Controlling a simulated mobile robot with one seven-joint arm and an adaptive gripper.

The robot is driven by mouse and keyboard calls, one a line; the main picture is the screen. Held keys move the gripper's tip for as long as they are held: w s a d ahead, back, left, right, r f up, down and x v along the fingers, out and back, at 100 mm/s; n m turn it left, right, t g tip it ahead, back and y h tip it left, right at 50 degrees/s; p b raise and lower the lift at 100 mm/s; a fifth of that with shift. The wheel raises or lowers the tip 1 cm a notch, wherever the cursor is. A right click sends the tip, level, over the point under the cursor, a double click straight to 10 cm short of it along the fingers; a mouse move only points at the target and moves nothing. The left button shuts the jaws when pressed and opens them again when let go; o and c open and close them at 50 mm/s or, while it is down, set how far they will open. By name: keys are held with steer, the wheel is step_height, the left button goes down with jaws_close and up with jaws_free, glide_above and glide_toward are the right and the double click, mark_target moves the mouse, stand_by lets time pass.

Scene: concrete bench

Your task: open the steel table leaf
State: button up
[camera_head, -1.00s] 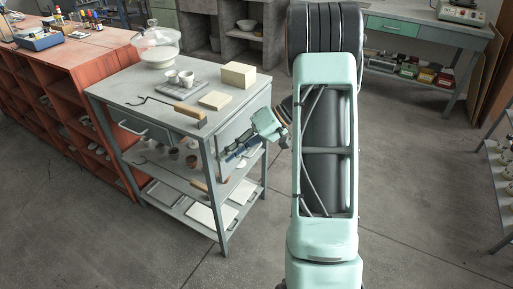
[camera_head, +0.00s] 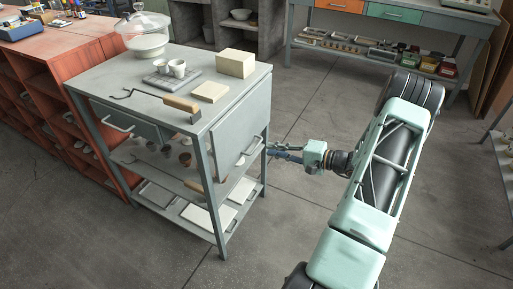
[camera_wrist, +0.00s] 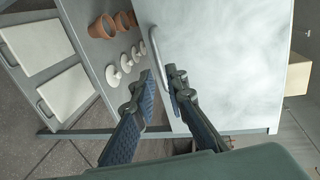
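The steel table leaf (camera_head: 238,122) hangs down as a grey panel on the right side of the steel table (camera_head: 120,78). A bar handle (camera_head: 249,152) is on its lower outer face. My gripper (camera_head: 271,149) is just right of the leaf, at about the handle's height. In the wrist view the leaf is the pale panel (camera_wrist: 225,55), with its curved handle (camera_wrist: 154,45) near its edge. The two fingertips (camera_wrist: 161,77) are apart, with the handle's end near the gap between them. I cannot tell whether they touch it.
White cups (camera_head: 177,67), cream blocks (camera_head: 236,63), a hooked tool (camera_head: 180,103) and a glass dome (camera_head: 145,30) stand on the tabletop. Trays (camera_head: 208,216) and pots lie on the lower shelves. An orange-red shelf unit (camera_head: 60,75) adjoins on the left. Floor right of the table is open.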

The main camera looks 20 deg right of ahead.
mark_target(257, 146)
steer(key=b+x, duration=0.1)
steer(key=x, duration=0.6)
steer(key=shift+w+a, duration=0.1)
jaws_close()
steer(key=shift+r, duration=0.1)
